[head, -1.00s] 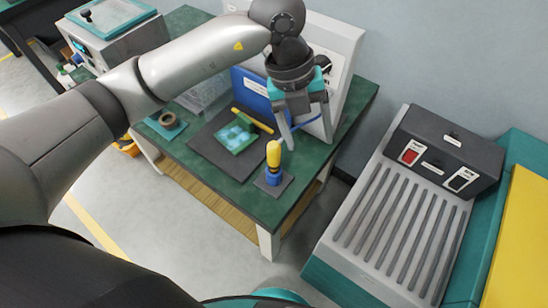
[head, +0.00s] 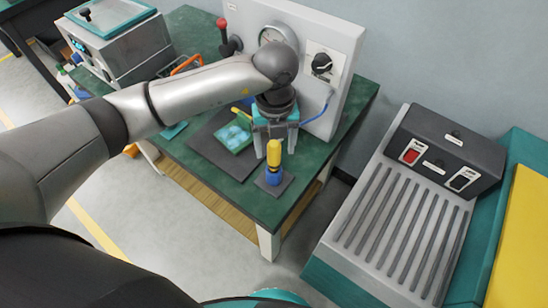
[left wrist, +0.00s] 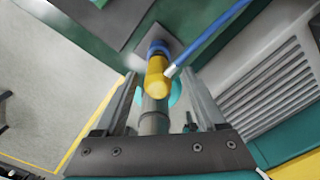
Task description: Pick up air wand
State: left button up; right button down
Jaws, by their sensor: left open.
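The air wand (head: 274,155) stands upright, yellow above and blue below, on a small grey base plate (head: 287,184) near the front corner of the green bench. My left gripper (head: 275,144) is open and points down at the wand's top, one finger to each side of it in the picture. In the left wrist view the wand's yellow body (left wrist: 157,74) shows between the two spread fingers (left wrist: 160,84), with no clear contact. A blue hose (left wrist: 210,38) meets the wand's yellow part there. My right gripper is not in view.
A grey panel with a gauge (head: 277,36) and a black knob (head: 321,63) stands behind the gripper. A dark mat (head: 205,150) with a green piece (head: 234,138) lies left of the wand. A grey slatted unit (head: 400,215) stands at right, across a floor gap.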

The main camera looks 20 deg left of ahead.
aim_at(274, 159)
pick_arm(q)
notch_tip(274, 159, down, 5)
jog(key=shift+r, duration=0.1)
jog(key=shift+a, duration=0.1)
grip_shut()
dwell(0.6)
